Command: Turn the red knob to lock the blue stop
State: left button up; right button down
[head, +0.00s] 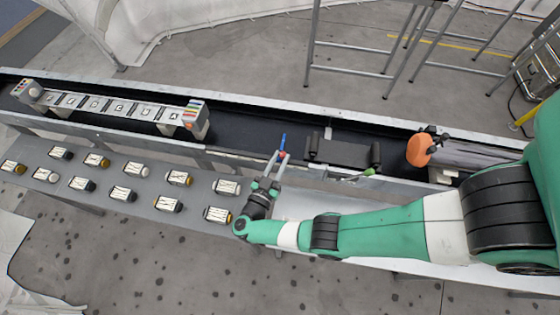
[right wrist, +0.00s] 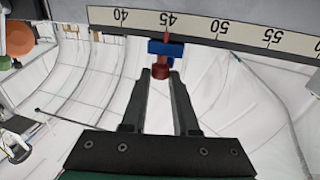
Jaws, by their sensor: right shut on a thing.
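The blue stop (right wrist: 166,48) sits on the edge of a ruled scale (right wrist: 215,27), with a thin red pointer near the 45 mark. The red knob (right wrist: 160,72) hangs off the stop on the side facing my right gripper (right wrist: 160,76). The gripper's two fingertips are closed on the knob from both sides. In the head view the stop (head: 283,141) is a small blue upright piece at the rail, and my right gripper (head: 277,157) reaches it from the front. The knob is mostly hidden there. My left gripper is not in view.
A black channel (head: 245,132) runs behind the stop. A dark roller piece (head: 342,152) and an orange disc (head: 419,149) stand to the right. A rack with coloured ends (head: 120,108) is at left. Several small labelled jars (head: 179,178) lie on the front shelf.

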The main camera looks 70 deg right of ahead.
jog(key=c, duration=0.7)
grip_release()
jog(key=shift+w+a+b, duration=0.15)
jog(key=shift+a+b, duration=0.8)
jog(key=shift+a, duration=4.85)
jog(key=shift+d, duration=0.1)
